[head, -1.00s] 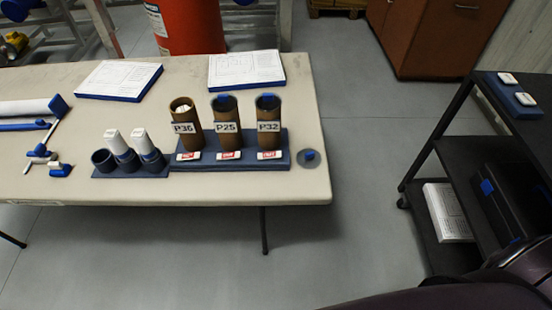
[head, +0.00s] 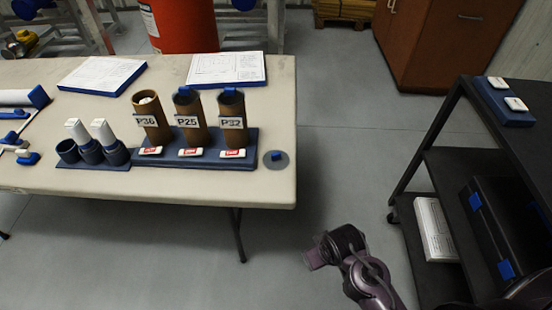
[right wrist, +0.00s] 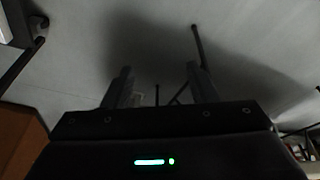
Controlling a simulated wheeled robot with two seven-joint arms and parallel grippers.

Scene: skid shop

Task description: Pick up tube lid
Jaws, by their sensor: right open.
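The tube lid (head: 276,161) is a round grey disc with a small blue knob on top. It lies flat near the right end of the table, beside the blue tube stand. In the head view my right arm (head: 350,255) is over the floor, right of the table and below the lid in the picture, well apart from it. My right gripper's two fingers show in the right wrist view (right wrist: 160,74), spread apart with nothing between them. The lid cannot be made out there. My left gripper is not in view.
Brown tubes P36, P25 and P32 (head: 232,125) stand in the blue stand (head: 250,145) left of the lid. White-capped tubes (head: 103,131) stand further left. Papers (head: 225,68) lie behind. A black cart (head: 442,150) stands on the right. Floor between table and cart is clear.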

